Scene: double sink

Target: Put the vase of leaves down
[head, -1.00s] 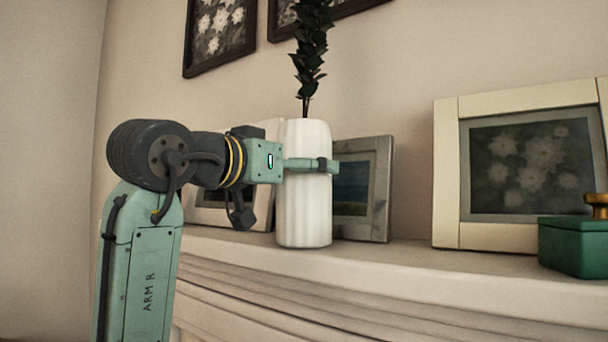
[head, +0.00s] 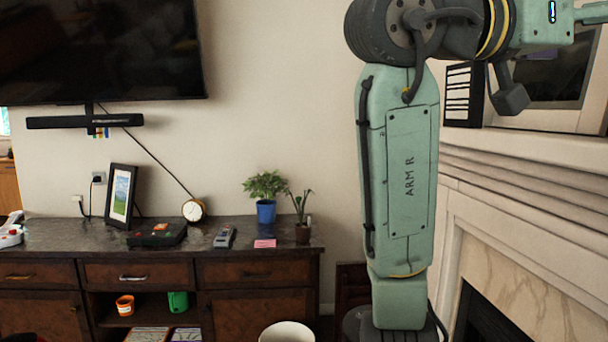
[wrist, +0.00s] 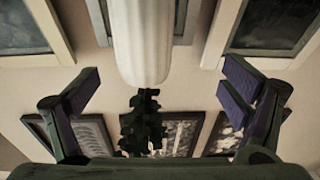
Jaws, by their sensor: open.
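In the wrist view the white ribbed vase (wrist: 143,42) comes down from the top edge of the picture, with its dark green leaves (wrist: 144,122) below it. Its base is out of the picture. My gripper (wrist: 160,78) is open, one finger on each side, with visible gaps to the vase. In the head view only the wrist and the start of a finger show at the upper right edge; the fingertips and the vase are outside that view.
The mantel (head: 530,147) runs along the right, with a framed picture (head: 545,75) on it behind my wrist. A dark wooden cabinet (head: 150,270) with potted plants (head: 265,198) stands at the left. Framed pictures (wrist: 90,135) hang near the leaves in the wrist view.

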